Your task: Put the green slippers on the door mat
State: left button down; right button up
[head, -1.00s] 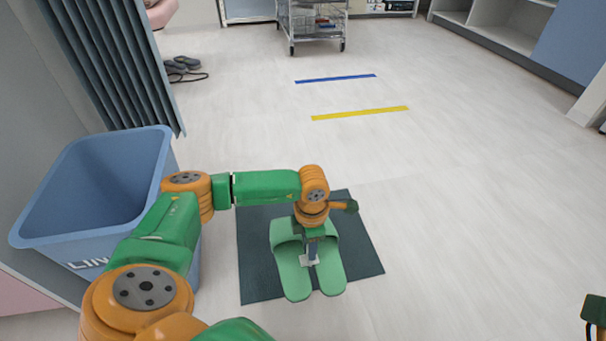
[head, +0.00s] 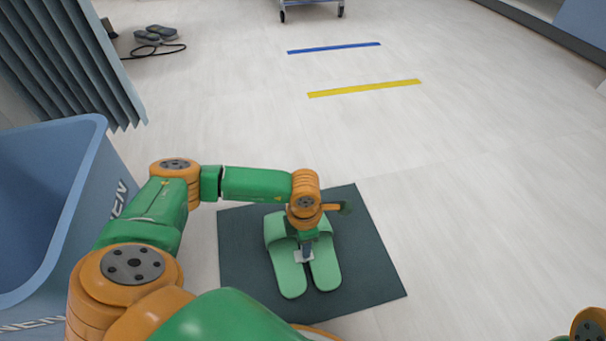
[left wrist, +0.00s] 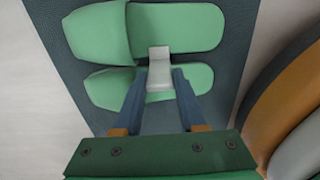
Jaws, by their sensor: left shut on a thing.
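The pair of green slippers (head: 325,265) lies side by side over the dark door mat (head: 370,270), within its outline in the head view. Whether the soles touch the mat I cannot tell. My left gripper (head: 305,254) is above the pair, pointing down, shut on a small pale grey piece between the two slippers. The left wrist view shows the slippers (left wrist: 185,28), my left gripper (left wrist: 158,82) at the gap between them, and the mat (left wrist: 235,45) beneath. My right gripper is not in view; only a bit of that arm shows at bottom right.
A blue linen bin (head: 95,190) stands to the left of the mat beside a grey curtain (head: 75,70). Dark shoes or a similar item with a cord (head: 155,35) lie at the back left. Blue and yellow floor strips lie beyond the mat. The floor at right is clear.

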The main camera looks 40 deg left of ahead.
pick_arm(q)
jog(key=shift+f, duration=0.1)
jog(key=shift+c, duration=2.4)
grip_release()
